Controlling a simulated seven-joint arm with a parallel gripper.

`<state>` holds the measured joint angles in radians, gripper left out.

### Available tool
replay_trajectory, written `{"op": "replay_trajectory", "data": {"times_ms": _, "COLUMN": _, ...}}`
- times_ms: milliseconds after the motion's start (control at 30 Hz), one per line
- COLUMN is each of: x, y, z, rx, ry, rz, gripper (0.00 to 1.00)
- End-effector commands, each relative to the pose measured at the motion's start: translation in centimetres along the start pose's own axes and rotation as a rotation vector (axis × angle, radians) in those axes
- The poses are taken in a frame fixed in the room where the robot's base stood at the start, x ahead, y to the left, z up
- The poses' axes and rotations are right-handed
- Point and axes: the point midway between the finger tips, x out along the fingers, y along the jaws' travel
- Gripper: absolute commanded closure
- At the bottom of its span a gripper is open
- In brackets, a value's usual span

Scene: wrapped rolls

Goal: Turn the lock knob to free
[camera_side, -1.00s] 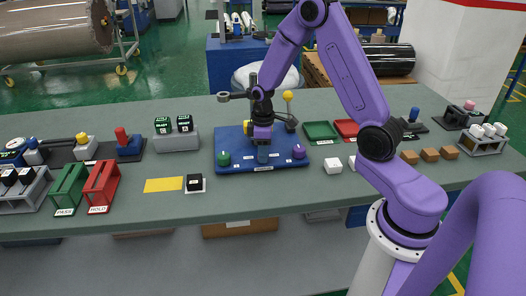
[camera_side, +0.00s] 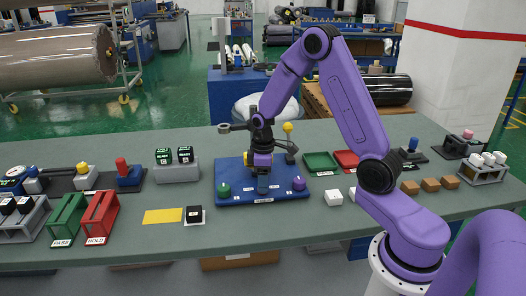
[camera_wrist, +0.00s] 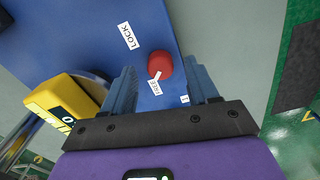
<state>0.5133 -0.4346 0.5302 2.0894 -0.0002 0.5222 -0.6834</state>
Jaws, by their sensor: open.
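The lock knob (camera_wrist: 162,63) is a round red knob on a blue board, seen in the wrist view between my two blue fingers. A LOCK label (camera_wrist: 127,36) lies to its upper left and a FREE label (camera_wrist: 153,88) just below it. A white mark at the knob's lower left edge points down towards FREE. My gripper (camera_wrist: 160,72) is open, one finger on each side of the knob; I cannot tell whether they touch it. In the side view my gripper (camera_side: 263,182) is low over the blue board (camera_side: 236,195) and hides the red knob.
A yellow part (camera_wrist: 62,102) shows left of my fingers. Green (camera_side: 320,161) and red (camera_side: 346,159) trays stand to the right.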

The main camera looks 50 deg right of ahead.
Motion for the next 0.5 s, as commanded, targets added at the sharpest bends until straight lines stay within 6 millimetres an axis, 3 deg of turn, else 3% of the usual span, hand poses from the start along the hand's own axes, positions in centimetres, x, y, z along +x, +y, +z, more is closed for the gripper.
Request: {"op": "replay_trajectory", "data": {"times_ms": 500, "x": -10.6, "y": 0.0, "z": -0.1, "rx": -0.001, "ry": 0.006, "rz": 0.005, "gripper": 0.41}}
